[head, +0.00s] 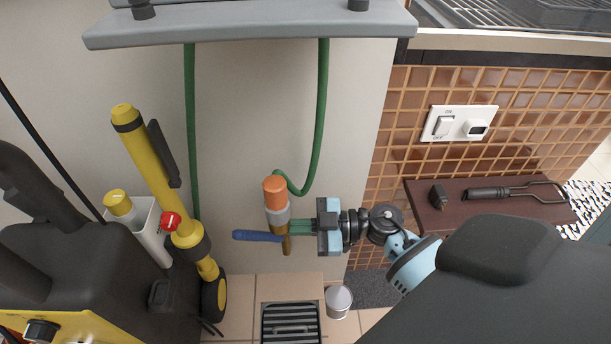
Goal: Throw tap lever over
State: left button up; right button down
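The tap has a blue lever (257,236) that points left and lies about level. Its brass body (287,243) shows just to the right of the lever. An orange and grey hose fitting (275,192) sits above it. My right gripper (296,227) comes in from the right, with its greenish fingers close to the tap body, at the end opposite the lever's free tip. I cannot tell whether the fingers touch the tap or how far apart they are. My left gripper is not in view.
Green hose (321,120) hangs from the grey shelf (240,25). A yellow pressure-washer-like machine (150,170) stands left. A floor drain (290,322) and metal cup (338,300) are below. A switch plate (459,123) and brown shelf (455,215) with tools are right.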

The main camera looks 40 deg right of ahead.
aim_at(268, 240)
jog(key=w+a+f+b, duration=0.1)
jog(key=w+f, duration=0.1)
jog(key=w+a+f+b, duration=0.1)
jog(key=a+f+b, duration=0.1)
jog(key=shift+w+a, duration=0.15)
jog(key=shift+w, duration=0.25)
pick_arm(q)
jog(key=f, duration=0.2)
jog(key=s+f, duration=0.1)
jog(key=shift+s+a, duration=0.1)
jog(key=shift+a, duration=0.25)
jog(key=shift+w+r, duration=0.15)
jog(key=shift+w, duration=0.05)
